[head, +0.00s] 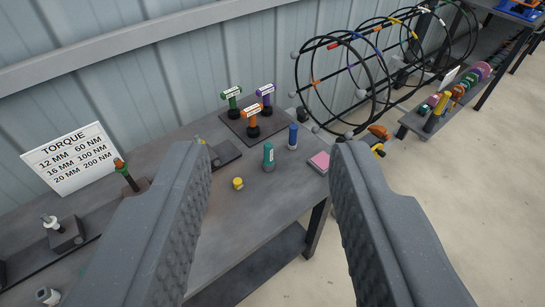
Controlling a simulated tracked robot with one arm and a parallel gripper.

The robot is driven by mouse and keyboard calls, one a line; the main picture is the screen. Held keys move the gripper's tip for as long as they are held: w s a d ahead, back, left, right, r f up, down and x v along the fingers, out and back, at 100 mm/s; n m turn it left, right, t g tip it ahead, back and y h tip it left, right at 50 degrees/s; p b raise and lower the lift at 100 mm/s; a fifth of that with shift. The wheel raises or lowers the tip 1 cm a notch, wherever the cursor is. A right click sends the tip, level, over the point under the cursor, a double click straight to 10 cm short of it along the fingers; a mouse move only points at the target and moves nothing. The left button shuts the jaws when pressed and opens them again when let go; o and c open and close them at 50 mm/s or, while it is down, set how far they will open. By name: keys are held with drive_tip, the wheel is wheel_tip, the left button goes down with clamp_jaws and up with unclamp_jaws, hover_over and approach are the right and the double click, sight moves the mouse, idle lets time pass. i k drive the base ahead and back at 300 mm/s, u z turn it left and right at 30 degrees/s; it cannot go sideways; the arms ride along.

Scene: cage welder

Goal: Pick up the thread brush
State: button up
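My gripper (272,155) is open and empty, its two grey fingers wide apart in the foreground, above the front of the grey workbench (262,213). I cannot tell for sure which item is the thread brush. Between the fingers in the picture, a teal cylinder (269,157) and a blue cylinder (293,136) stand upright on the bench, apart from the fingers. A small yellow piece (238,184) lies in front of them. At the left, a slim item with an orange-red top and green body (125,172) leans in a dark holder. The fingers hide parts of the bench.
Three T-handled tools (252,114) stand on a dark plate. A torque sign (69,158) leans against the wall at left. A pink pad (319,162) lies near the bench's right edge. A black ring cage (370,60) and a coloured-tool shelf (455,95) are at right. Floor is clear at right.

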sight(268, 162)
drive_tip(key=z, duration=0.2)
drive_tip(key=i, duration=1.2)
drive_tip(key=z, duration=0.05)
